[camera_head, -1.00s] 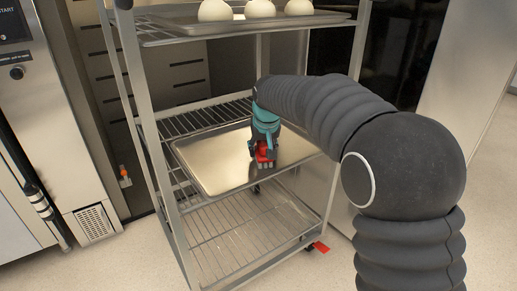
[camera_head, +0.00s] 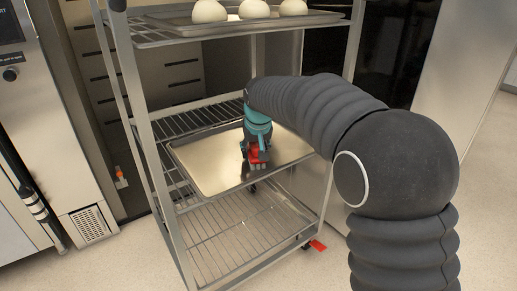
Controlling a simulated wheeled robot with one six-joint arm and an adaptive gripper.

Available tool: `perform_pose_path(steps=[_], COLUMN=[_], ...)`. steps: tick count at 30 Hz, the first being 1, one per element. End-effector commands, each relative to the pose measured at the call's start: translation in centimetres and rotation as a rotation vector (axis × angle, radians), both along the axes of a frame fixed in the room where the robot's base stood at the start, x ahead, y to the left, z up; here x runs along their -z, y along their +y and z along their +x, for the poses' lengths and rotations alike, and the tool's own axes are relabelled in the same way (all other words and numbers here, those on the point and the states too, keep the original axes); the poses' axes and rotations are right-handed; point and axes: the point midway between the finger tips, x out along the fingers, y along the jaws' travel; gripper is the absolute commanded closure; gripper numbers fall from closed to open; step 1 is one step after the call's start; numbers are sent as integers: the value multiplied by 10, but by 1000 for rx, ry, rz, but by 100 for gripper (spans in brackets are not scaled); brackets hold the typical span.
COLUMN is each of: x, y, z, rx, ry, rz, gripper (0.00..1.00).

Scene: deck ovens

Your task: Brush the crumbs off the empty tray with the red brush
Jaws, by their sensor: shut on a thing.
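The empty tray (camera_head: 205,165) lies on the middle shelf of the wire rack, a bare shiny metal sheet. No crumbs can be made out on it at this size. My gripper (camera_head: 256,150) is over the right part of the tray, pointing down. It is shut on the red brush (camera_head: 255,157), whose red part shows between and below the fingers. The brush is low over the tray, near its front edge; I cannot tell whether it touches the surface. My arm hides the tray's back right part.
The rack (camera_head: 152,150) has metal posts at its front corners. A tray (camera_head: 170,30) with dough balls (camera_head: 254,9) sits on the shelf above. The lower wire shelf (camera_head: 225,235) is empty. An oven (camera_head: 85,190) stands at the left.

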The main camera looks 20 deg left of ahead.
Motion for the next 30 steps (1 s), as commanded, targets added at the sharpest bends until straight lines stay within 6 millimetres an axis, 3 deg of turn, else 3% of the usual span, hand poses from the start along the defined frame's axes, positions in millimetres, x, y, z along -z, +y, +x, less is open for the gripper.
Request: perform_pose_path(steps=[13, 22, 30], x=[-1, 2, 1], y=[17, 23, 12], z=[-19, -13, -2], rx=[-1, 0, 3], ry=[-1, 0, 0], rz=[0, 0, -1], gripper=[79, 79, 79])
